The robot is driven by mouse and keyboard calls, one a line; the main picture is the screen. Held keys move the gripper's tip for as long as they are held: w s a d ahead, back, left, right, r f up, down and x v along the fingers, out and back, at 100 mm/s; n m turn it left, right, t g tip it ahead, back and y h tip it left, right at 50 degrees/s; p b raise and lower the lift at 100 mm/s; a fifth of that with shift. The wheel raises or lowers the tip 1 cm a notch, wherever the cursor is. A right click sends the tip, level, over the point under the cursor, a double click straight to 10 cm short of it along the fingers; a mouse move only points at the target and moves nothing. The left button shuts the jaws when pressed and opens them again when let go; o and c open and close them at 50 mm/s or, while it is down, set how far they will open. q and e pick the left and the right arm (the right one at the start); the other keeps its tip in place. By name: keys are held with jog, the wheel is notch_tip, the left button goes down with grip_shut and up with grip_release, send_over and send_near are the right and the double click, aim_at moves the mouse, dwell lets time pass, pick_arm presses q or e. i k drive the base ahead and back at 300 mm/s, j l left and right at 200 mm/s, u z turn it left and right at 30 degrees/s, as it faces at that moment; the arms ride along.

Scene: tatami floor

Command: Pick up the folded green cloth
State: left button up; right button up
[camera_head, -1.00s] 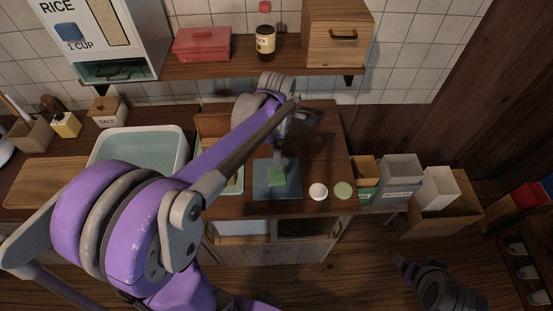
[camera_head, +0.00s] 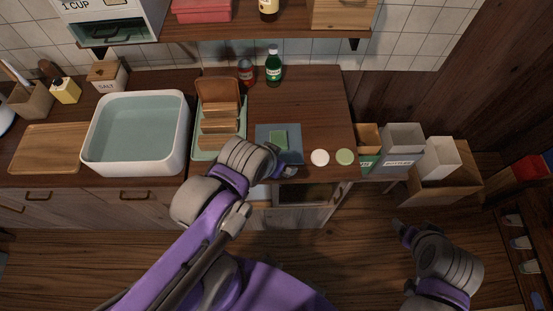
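The folded green cloth (camera_head: 278,140) is a small green square lying on a dark blue-grey square mat (camera_head: 262,131) on the wooden counter. My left gripper (camera_head: 284,171) is at the near edge of the mat, close to the cloth on its near side and apart from it in the picture. Its fingers are small and partly hidden by the wrist, so I cannot tell whether they are open. My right gripper (camera_head: 402,228) is low at the right, over the floor and away from the counter. Its finger opening is too small to read.
A white basin (camera_head: 183,145) and a rack of brown slices (camera_head: 240,147) stand left of the mat. A white disc (camera_head: 320,158) and a green disc (camera_head: 344,157) lie to its right. Green (camera_head: 273,68) and red (camera_head: 246,73) bottles stand behind. Bins (camera_head: 402,140) are beside the counter.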

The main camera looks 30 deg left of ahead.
aim_at(278, 137)
jog(key=l+u, duration=0.55)
jog(key=u, duration=0.2)
jog(key=l+u, duration=0.35)
